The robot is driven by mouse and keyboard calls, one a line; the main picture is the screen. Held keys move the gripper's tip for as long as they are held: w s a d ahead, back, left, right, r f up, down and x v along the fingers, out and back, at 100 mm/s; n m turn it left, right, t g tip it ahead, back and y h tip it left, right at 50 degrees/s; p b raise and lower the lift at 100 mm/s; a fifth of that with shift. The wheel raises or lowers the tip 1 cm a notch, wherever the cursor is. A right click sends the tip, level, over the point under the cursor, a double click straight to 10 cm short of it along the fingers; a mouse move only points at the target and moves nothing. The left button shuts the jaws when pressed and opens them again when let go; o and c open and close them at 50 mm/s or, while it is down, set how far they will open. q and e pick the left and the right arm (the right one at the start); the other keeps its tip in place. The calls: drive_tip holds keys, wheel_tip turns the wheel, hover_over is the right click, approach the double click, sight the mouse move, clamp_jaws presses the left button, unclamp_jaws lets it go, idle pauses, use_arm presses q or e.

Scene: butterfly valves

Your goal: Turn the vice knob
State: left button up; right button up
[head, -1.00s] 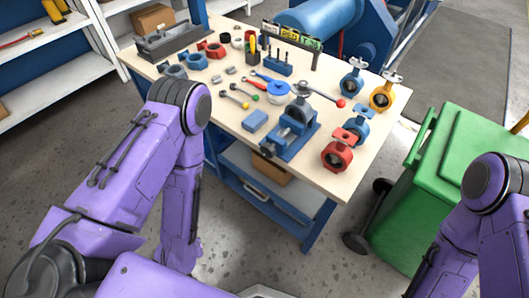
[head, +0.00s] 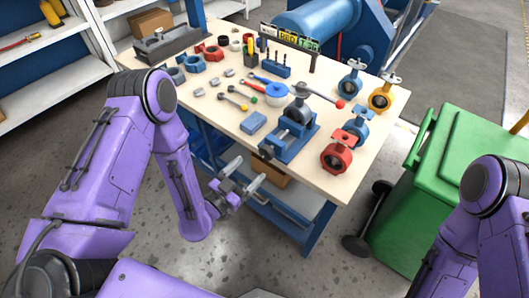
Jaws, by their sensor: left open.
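The blue vice (head: 291,133) stands on the workbench near its front edge. A dark knob-like end (head: 266,152) shows at its front, though its shape is too small to make out. A long grey lever with a red ball end (head: 340,104) lies above and behind the vice. My left gripper (head: 245,173) is open and empty, in front of the bench edge and below and left of the vice, apart from it. My right arm shows at the right edge, but its gripper is out of view.
The workbench (head: 225,113) holds a blue block (head: 253,122), a blue round pot (head: 277,93), hand tools and several valves, including a red one (head: 337,154). A green bin (head: 440,180) stands at the right. A lower shelf is under the bench.

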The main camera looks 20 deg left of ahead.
sight(264, 155)
use_arm(q)
drive_tip(key=p+x, duration=0.2)
drive_tip(key=x, duration=0.5)
drive_tip(key=shift+w+d+r, duration=0.1)
drive_tip(key=shift+w+d, duration=0.2)
drive_tip(key=shift+w, duration=0.4)
drive_tip(key=c, duration=1)
